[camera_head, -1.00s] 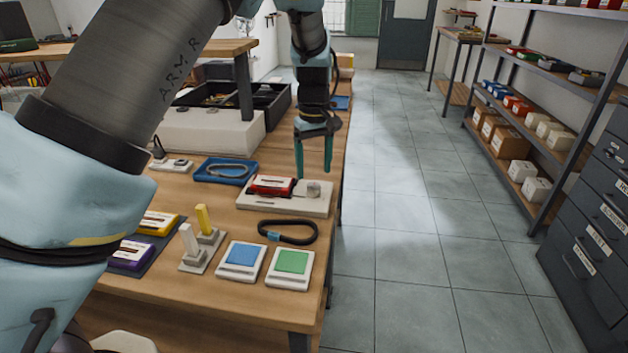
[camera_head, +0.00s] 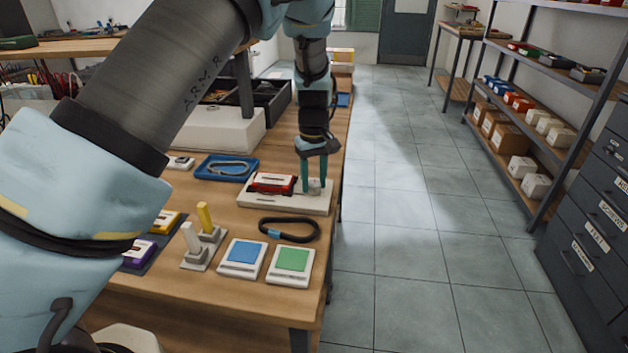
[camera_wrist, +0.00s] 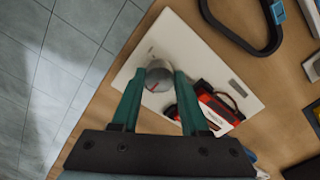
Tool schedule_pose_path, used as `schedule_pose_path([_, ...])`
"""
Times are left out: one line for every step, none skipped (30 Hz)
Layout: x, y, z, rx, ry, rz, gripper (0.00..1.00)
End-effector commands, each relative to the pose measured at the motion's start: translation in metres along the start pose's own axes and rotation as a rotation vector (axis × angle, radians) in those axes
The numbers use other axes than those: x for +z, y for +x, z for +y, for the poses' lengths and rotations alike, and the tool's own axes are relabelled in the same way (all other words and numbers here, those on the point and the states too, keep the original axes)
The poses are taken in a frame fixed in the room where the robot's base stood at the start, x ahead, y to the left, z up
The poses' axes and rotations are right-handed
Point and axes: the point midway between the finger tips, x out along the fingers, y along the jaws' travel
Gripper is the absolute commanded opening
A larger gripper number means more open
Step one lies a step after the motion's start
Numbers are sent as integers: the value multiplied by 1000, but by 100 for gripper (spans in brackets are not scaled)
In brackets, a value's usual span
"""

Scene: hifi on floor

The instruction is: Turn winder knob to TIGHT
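The winder knob (camera_wrist: 158,77) is a round grey knob with a red mark on its top. It stands on a white base plate (camera_wrist: 187,45), which lies near the right edge of the bench in the head view (camera_head: 262,201). My gripper (camera_head: 314,186) points down over the knob. Its two green fingers sit one on each side of the knob and appear closed against it, with little or no gap in the wrist view (camera_wrist: 159,76). I cannot read any TIGHT marking.
A black loop belt (camera_head: 289,230) lies in front of the plate, and a blue tray (camera_head: 226,159) behind it at left. Blue (camera_head: 242,252) and green (camera_head: 291,260) pads and upright white and yellow levers (camera_head: 204,217) stand nearer. The floor right of the bench is clear.

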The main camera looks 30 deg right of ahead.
Motion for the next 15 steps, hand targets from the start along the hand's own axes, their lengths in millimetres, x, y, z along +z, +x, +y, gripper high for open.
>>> schedule_pose_path([0,0,0,0,0,0,36])
schedule_pose_path([0,0,0,0,0,0,33])
schedule_pose_path([0,0,0,-1,0,0,28])
schedule_pose_path([0,0,0,-1,0,0,25])
schedule_pose_path([0,0,0,-1,0,0,21])
schedule_pose_path([0,0,0,-1,0,0,17])
schedule_pose_path([0,0,0,-1,0,0,14])
schedule_pose_path([0,0,0,-1,0,0,10])
schedule_pose_path([0,0,0,-1,0,0,6])
schedule_pose_path([0,0,0,-1,0,0,2])
schedule_pose_path([0,0,0,-1,0,0,0])
schedule_pose_path([0,0,0,-1,0,0,0])
schedule_pose_path([0,0,0,-1,0,0,0])
schedule_pose_path([0,0,0,-1,0,0,0])
schedule_pose_path([0,0,-1,-1,0,0,0])
